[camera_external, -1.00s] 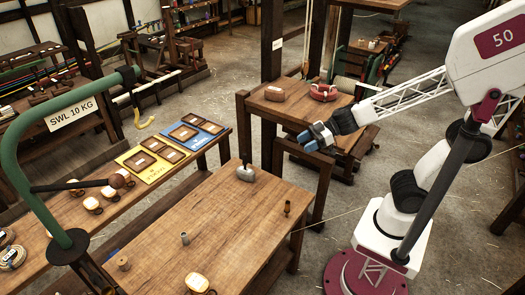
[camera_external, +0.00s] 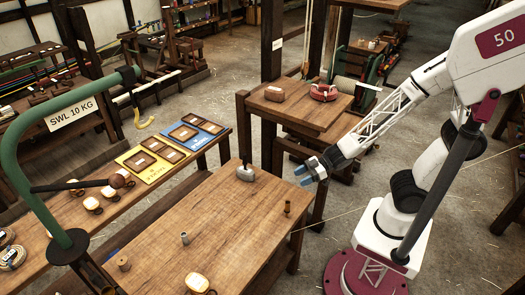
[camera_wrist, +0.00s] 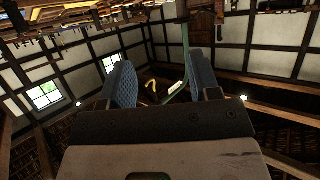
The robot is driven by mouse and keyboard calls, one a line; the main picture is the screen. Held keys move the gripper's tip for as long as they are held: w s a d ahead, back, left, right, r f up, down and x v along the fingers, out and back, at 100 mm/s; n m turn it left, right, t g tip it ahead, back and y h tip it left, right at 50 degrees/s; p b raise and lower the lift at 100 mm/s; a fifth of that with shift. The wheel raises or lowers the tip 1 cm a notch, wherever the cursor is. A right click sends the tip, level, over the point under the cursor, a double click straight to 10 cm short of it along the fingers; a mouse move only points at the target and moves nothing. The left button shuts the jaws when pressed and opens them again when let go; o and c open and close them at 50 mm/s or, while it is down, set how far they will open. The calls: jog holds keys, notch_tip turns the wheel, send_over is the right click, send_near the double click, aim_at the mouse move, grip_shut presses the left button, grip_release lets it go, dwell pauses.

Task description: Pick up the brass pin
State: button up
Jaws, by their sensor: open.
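The brass pin (camera_external: 287,208) stands upright on the wooden table near its right edge in the external view. My gripper (camera_external: 303,176) is above and slightly right of the pin in the picture, apart from it, with its blue fingertips pointing left. In the wrist view my gripper (camera_wrist: 165,88) shows two blue ridged fingers spread apart with nothing between them. The wrist view looks across the room to walls and windows, and the pin does not show there.
On the table (camera_external: 200,222) are a grey weight (camera_external: 246,171), a small grey cylinder (camera_external: 184,238), a wooden peg (camera_external: 123,263) and a pale-topped item (camera_external: 197,283). A green crane arm (camera_external: 35,135) rises at the left. A side table (camera_external: 300,112) stands behind.

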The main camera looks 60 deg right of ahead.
send_near(287, 210)
jog(key=w+a, duration=0.1)
jog(key=w+r, duration=0.1)
jog(key=shift+w+a, duration=0.3)
jog(key=shift+a, duration=0.1)
jog(key=shift+w+a, duration=0.1)
jog(key=shift+x, duration=1.2)
jog(key=shift+w+a, duration=0.1)
jog(key=shift+x, duration=2.45)
grip_shut()
